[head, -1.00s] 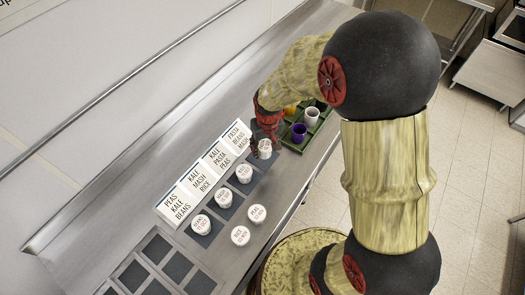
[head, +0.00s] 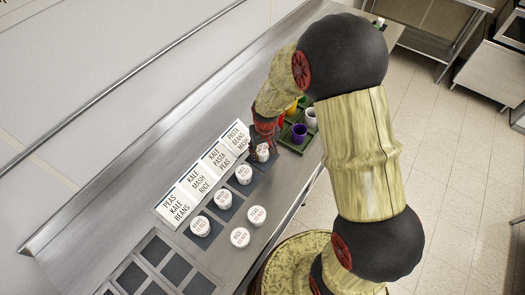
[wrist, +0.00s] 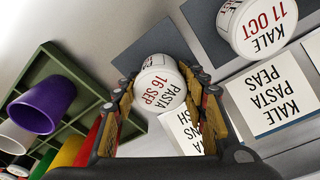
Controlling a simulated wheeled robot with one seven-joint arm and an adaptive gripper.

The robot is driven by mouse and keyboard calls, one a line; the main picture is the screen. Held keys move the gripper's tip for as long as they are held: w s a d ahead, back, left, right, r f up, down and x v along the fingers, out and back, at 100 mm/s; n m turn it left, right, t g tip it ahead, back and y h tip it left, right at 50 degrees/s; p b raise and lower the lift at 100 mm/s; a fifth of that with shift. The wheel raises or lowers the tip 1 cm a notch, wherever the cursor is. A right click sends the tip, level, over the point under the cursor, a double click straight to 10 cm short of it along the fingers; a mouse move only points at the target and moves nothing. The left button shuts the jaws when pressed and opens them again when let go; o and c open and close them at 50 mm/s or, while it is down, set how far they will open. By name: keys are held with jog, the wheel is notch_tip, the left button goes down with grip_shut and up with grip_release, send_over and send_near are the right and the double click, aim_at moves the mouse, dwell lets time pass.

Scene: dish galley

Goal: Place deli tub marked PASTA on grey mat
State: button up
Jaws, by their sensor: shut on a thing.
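My gripper (wrist: 158,100) is shut on a white deli tub (wrist: 160,88) whose lid reads PASTA 16 SEP. In the head view this tub (head: 262,153) is at the far right end of the row of tubs, by the card reading PASTA BEANS MASH (head: 236,138). A dark grey mat (wrist: 150,45) shows beside and partly behind the tub in the wrist view. I cannot tell whether the tub touches it or hangs just above. My gripper in the head view (head: 262,142) partly covers the tub.
Tubs marked KALE (head: 243,174), RICE (head: 240,237) and PEAS (head: 257,215) stand nearby with other tubs. Cards line the wall side. A green tray (head: 296,143) with a purple cup (head: 299,132) and other cups lies close right. Empty dark mats (head: 155,250) are at lower left.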

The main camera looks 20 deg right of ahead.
jog(key=o, duration=1.2)
notch_tip(320, 180, up, 12)
jog(key=s+p, duration=0.2)
notch_tip(320, 180, up, 13)
jog(key=t, duration=0.2)
send_over(264, 152)
jog(key=s, duration=0.7)
jog(key=s+r, duration=0.3)
jog(key=s, duration=0.1)
jog(key=s+r+t, duration=0.1)
jog(key=s+r, duration=0.2)
jog(key=s, duration=0.2)
jog(key=s+r+t, duration=0.1)
jog(key=s+r, duration=0.2)
jog(key=s, duration=0.1)
jog(key=shift+s, duration=0.35)
notch_tip(264, 152, down, 8)
jog(key=b, duration=0.8)
jog(key=shift+r, duration=0.2)
